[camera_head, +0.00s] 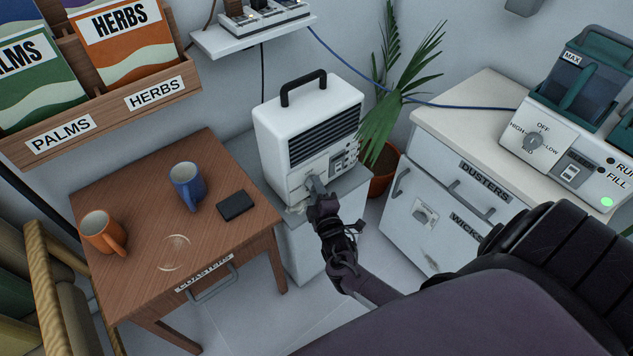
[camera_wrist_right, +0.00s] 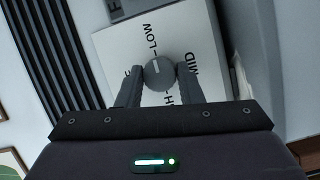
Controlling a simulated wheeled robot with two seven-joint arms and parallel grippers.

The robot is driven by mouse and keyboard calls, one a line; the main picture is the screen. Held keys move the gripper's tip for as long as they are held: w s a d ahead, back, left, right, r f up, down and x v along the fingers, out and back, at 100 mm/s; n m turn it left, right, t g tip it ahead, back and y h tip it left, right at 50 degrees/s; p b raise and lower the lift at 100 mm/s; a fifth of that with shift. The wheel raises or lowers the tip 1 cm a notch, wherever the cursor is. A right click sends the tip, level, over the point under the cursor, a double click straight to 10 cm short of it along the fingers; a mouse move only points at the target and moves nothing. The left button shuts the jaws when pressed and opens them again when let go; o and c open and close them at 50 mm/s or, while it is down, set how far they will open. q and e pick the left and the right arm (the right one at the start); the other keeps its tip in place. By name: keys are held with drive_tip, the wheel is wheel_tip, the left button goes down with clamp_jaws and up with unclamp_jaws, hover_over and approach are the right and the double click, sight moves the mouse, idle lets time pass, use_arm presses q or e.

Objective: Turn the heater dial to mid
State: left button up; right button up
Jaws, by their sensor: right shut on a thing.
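The heater (camera_head: 308,125) is a white box with a black top handle and dark front slats, standing on a grey cabinet. Its round grey dial (camera_wrist_right: 158,72) sits on a white plate in the right wrist view, with LOW, MID and partly hidden labels around it. The dial's white mark points up in that view, towards LOW. My right gripper (camera_head: 316,190) is at the heater's lower front. Its fingers (camera_wrist_right: 158,84) are shut on the dial, one on each side, and hide parts of the lettering. My left gripper is in neither view.
A wooden table (camera_head: 140,215) on the left holds a blue mug (camera_head: 187,187), an orange mug (camera_head: 101,232) and a black coaster (camera_head: 235,205). A potted palm (camera_head: 398,100) stands behind the heater's right side. Another appliance with a similar dial (camera_head: 533,141) is on the right counter.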

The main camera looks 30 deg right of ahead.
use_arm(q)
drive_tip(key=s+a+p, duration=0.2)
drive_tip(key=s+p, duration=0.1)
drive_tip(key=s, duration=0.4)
use_arm(e)
drive_tip(key=m, duration=0.1)
drive_tip(key=m+g+y, duration=0.1)
drive_tip(key=m, duration=0.1)
drive_tip(key=shift+r, duration=0.3)
drive_tip(key=m+g+y+p, duration=0.1)
drive_tip(key=m+p, duration=0.1)
drive_tip(key=m, duration=0.1)
drive_tip(key=m+y+p, duration=0.1)
drive_tip(key=m+p, duration=0.1)
drive_tip(key=shift+d+m+g+y, duration=0.1)
drive_tip(key=shift+m+g+y, duration=0.2)
drive_tip(key=shift+g, duration=0.1)
drive_tip(key=shift+d+m+y+p, duration=0.1)
drive_tip(key=shift+m+y+p, duration=0.25)
drive_tip(key=shift+m+y, duration=0.45)
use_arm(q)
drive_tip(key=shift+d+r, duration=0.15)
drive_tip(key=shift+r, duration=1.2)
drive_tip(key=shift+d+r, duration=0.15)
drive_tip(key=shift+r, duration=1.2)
use_arm(e)
drive_tip(key=shift+m+y, duration=0.7)
drive_tip(key=shift+m, duration=0.7)
drive_tip(key=o, duration=1)
